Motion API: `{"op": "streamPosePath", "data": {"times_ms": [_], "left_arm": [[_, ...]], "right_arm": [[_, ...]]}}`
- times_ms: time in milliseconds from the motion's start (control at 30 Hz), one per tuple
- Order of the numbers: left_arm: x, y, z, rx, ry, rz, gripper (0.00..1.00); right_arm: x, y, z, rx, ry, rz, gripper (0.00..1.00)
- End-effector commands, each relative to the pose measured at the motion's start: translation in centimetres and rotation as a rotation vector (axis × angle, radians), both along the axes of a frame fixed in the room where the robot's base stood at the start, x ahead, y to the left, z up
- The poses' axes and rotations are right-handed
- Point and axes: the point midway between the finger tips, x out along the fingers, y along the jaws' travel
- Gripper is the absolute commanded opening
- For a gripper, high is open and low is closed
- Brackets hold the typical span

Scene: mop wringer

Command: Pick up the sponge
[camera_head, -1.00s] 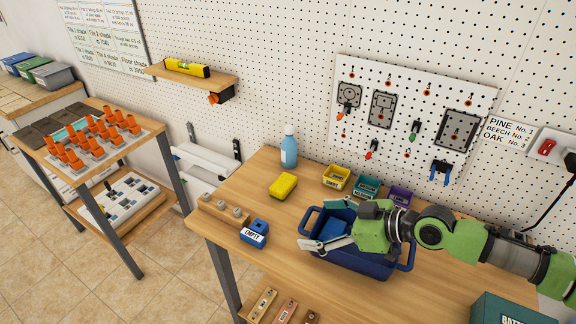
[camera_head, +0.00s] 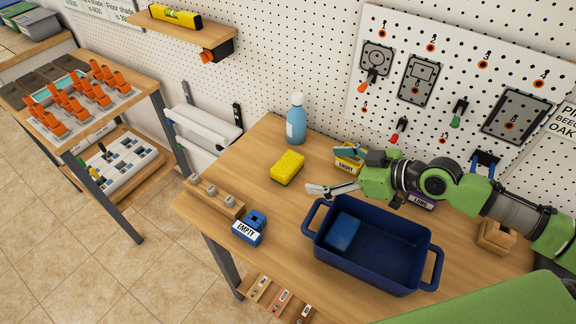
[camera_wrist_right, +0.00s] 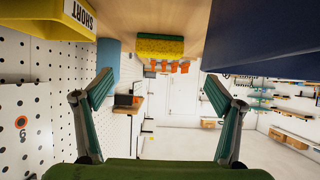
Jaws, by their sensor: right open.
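The yellow sponge (camera_head: 287,168) with a green layer lies on the wooden workbench (camera_head: 235,185). It also shows upper middle in the right wrist view (camera_wrist_right: 160,46), ahead of the fingers. My right gripper (camera_head: 333,173) is open and empty, just right of the sponge, with its fingers pointing left towards it. A gap separates the fingertips from the sponge. In the right wrist view the two fingers (camera_wrist_right: 158,84) are wide apart with nothing between them. My left gripper is out of view.
A blue tub (camera_head: 385,279) with a blue block (camera_head: 342,232) inside stands in front of my right gripper. A yellow SHORT bin (camera_head: 349,162) sits close behind it. A blue bottle (camera_head: 296,122) stands behind the sponge. The EMPTY holder (camera_head: 250,228) is near the front edge.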

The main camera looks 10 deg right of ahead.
Motion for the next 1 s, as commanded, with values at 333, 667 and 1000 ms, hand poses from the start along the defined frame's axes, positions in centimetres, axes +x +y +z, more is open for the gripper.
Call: {"op": "streamPosePath", "data": {"times_ms": [333, 667, 1000], "left_arm": [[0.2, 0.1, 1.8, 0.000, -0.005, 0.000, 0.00], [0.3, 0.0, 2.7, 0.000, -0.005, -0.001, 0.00], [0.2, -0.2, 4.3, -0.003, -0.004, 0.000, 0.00]], "right_arm": [[3.7, 3.7, -2.3, 0.004, 0.000, -0.001, 0.86], [5.2, 5.3, -3.4, 0.003, 0.000, 0.000, 0.86], [7.8, 7.9, -5.3, 0.002, 0.000, 0.000, 0.86]]}}
